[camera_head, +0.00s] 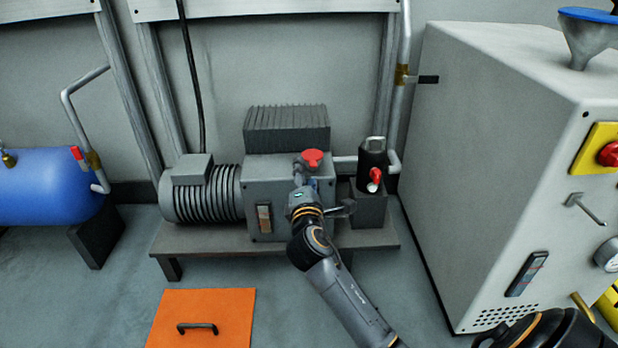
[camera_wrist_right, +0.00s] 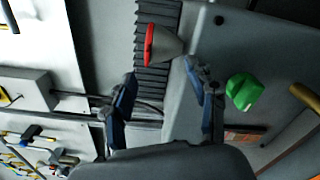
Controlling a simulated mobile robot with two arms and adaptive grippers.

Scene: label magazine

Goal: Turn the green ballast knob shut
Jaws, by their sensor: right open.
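The green ballast knob (camera_wrist_right: 243,91) shows in the right wrist view, on the grey pump housing (camera_wrist_right: 196,45). It lies just right of the right-hand finger, outside the jaws, with a gap to the finger. In the head view it is hidden, apparently behind my wrist. My right gripper (camera_wrist_right: 160,84) is open and empty; its two blue-grey fingers are apart. In the head view my right gripper (camera_head: 306,180) is at the front of the pump body (camera_head: 258,180), just below a red knob (camera_head: 313,157). My left gripper is not in view.
The red knob with a grey cone (camera_wrist_right: 152,46) lies ahead of the jaws. A black cylinder (camera_head: 372,160) with a red handle (camera_head: 375,176) stands right of the pump. A grey cabinet (camera_head: 500,160) closes off the right side; an orange plate (camera_head: 203,310) lies on the floor.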

